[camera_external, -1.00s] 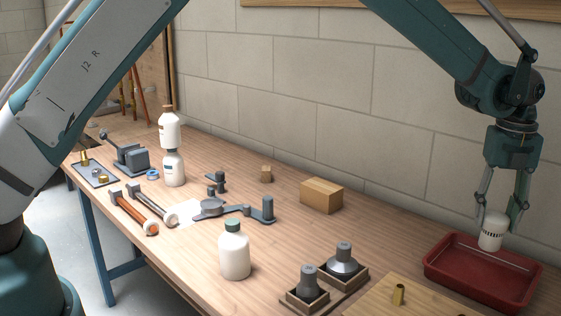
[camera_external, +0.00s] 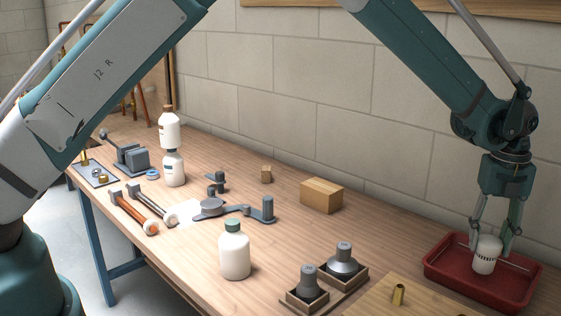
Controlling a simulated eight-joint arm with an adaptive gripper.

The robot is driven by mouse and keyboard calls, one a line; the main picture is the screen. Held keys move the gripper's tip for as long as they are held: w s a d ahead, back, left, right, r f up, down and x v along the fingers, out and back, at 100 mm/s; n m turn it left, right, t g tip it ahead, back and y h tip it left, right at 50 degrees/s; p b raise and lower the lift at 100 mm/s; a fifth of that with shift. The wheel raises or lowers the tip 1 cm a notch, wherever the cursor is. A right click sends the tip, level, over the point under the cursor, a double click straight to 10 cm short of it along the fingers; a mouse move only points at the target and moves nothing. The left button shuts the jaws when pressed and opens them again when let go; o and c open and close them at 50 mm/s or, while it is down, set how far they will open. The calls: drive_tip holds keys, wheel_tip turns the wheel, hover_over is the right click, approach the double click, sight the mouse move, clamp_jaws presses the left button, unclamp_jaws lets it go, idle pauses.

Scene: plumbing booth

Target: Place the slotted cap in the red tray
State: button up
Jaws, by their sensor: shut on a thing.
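The slotted cap (camera_external: 487,255) is a white cylinder with a band of dark slots near its top. My gripper (camera_external: 490,245) is shut on it, with one finger on each side. The red tray (camera_external: 445,281) is at the right end of the bench. The cap is upright and low within the tray's outline, in front of its back rim. I cannot tell whether its bottom touches the tray floor.
A thin light rod (camera_external: 516,263) lies in the tray. A cardboard box (camera_external: 321,196) and a white bottle (camera_external: 234,252) are further left. The wall is close behind.

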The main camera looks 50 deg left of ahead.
drive_tip(key=shift+f, duration=1.1)
drive_tip(key=shift+f, duration=0.15)
drive_tip(key=o, duration=1)
drive_tip(key=shift+c, duration=0.2)
wheel_tip(320, 180, up, 12)
drive_tip(key=shift+r, duration=0.15)
drive_tip(key=shift+r, duration=0.1)
